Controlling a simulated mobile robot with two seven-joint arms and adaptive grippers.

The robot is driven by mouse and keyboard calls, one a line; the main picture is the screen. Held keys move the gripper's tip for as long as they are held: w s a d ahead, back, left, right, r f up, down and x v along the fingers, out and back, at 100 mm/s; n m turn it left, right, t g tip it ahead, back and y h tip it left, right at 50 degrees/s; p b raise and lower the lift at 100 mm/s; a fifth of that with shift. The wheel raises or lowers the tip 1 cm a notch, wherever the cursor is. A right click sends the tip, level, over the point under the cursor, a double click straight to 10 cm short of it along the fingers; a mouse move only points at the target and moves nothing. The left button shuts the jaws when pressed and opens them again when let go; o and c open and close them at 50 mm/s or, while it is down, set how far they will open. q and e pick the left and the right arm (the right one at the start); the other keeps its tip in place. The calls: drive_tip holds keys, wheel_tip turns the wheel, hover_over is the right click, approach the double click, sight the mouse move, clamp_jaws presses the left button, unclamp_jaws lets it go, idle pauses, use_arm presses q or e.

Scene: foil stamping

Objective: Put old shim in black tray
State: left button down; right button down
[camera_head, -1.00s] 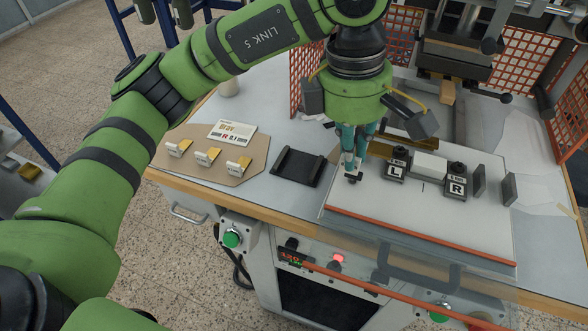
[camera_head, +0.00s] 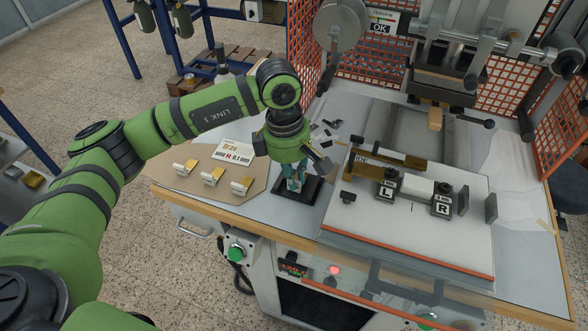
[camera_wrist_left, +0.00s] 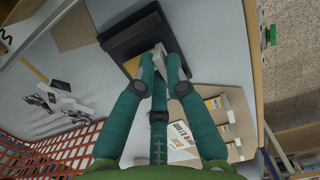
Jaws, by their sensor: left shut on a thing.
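My left gripper (camera_head: 294,187) is over the black tray (camera_head: 313,192) in the head view, with its fingers pointing down. In the left wrist view, my left gripper (camera_wrist_left: 159,68) is shut on a small pale piece, the old shim (camera_wrist_left: 158,52), mostly hidden by the fingers. The shim is over the black tray (camera_wrist_left: 113,42); I cannot tell whether it touches the tray floor. In the head view the fingers hide the shim. My right gripper is in neither view.
Several labelled pieces (camera_head: 212,176) and a printed card (camera_head: 237,151) are on a brown board (camera_head: 232,196) left of the tray. To the right stands the white platform (camera_head: 400,225) with the L block (camera_head: 386,191) and R block (camera_head: 441,205). Orange mesh (camera_head: 303,50) borders the press.

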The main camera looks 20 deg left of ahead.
use_arm(q)
drive_tip(key=shift+f, duration=0.25)
drive_tip(key=shift+f+b, duration=0.2)
drive_tip(key=shift+b, duration=0.1)
drive_tip(key=c, duration=1.3)
unclamp_jaws()
drive_tip(key=shift+r, duration=0.2)
drive_tip(key=shift+a+r+b, duration=0.25)
drive_tip(key=shift+r+b, duration=0.4)
drive_tip(key=shift+r, duration=1.35)
drive_tip(key=shift+a+r+b, duration=0.2)
drive_tip(key=shift+r+b, duration=0.5)
drive_tip(key=shift+r, duration=1.3)
drive_tip(key=shift+a+r+b, duration=0.25)
drive_tip(key=shift+r+b, duration=0.4)
drive_tip(key=shift+r, duration=1.35)
